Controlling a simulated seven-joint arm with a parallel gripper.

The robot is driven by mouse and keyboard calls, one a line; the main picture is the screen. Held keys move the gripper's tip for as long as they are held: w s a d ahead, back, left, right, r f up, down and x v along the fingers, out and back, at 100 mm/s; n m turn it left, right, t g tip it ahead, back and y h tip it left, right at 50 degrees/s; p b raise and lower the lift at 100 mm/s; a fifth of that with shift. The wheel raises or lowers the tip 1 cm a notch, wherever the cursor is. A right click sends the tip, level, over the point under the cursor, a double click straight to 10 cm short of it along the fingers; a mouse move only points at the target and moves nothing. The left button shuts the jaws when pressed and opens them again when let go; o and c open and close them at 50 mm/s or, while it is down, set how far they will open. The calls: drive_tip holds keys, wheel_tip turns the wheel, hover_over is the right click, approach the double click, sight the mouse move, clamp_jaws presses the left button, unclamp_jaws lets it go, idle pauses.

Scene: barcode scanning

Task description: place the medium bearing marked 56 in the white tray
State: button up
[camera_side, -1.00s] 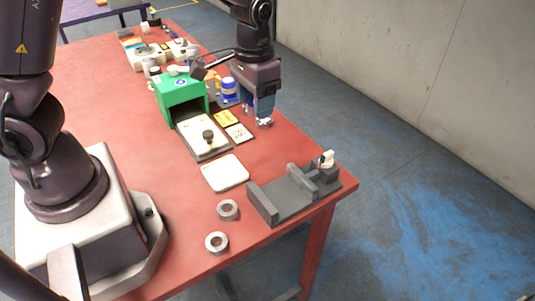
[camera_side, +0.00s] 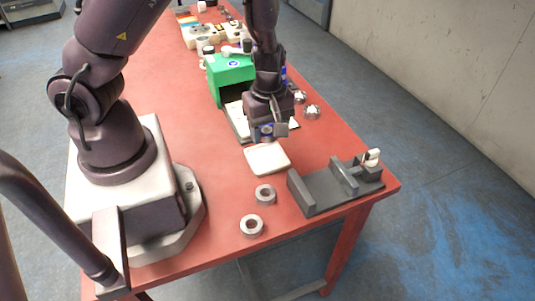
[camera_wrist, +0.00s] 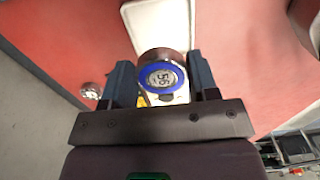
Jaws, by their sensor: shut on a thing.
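My gripper (camera_side: 267,136) is shut on the medium bearing. In the wrist view the bearing (camera_wrist: 162,79) sits between the two fingers, with a blue ring and the mark 56 on its face toward the camera. The white tray (camera_side: 268,160) lies on the red table, just in front of and below my gripper in the side view. A white surface that looks like the tray (camera_wrist: 158,24) shows beyond the bearing in the wrist view. In the side view the bearing is mostly hidden by my gripper.
Two grey bearings (camera_side: 265,194) (camera_side: 251,226) lie in front of the tray. A dark grey fixture (camera_side: 335,189) stands to its right at the table's corner. A green box (camera_side: 230,75) stands behind. Small metal parts (camera_side: 312,112) lie right of my gripper.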

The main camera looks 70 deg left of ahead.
drive_tip(key=shift+f, duration=3.15)
drive_tip(key=shift+f, duration=0.55)
drive_tip(key=o, duration=1.1)
drive_tip(key=shift+c, duration=0.2)
wheel_tip(320, 180, up, 13)
drive_tip(key=shift+d+r, duration=0.1)
drive_tip(key=d+r+m+h, duration=0.2)
drive_tip(key=d+r+m, duration=0.1)
drive_tip(key=r+m, duration=0.15)
wheel_tip(320, 180, up, 11)
drive_tip(key=m+t, duration=0.3)
drive_tip(key=m, duration=0.5)
hover_over(268, 161)
drive_tip(key=s+d, duration=0.5)
drive_tip(key=s+a+r+m+t+y, duration=0.1)
drive_tip(key=s+r+m+t+y, duration=0.1)
drive_tip(key=s+r+m, duration=0.2)
drive_tip(key=shift+s+r+m+t, duration=0.2)
drive_tip(key=shift+r+m+t, duration=0.1)
drive_tip(key=shift+r+m, duration=0.45)
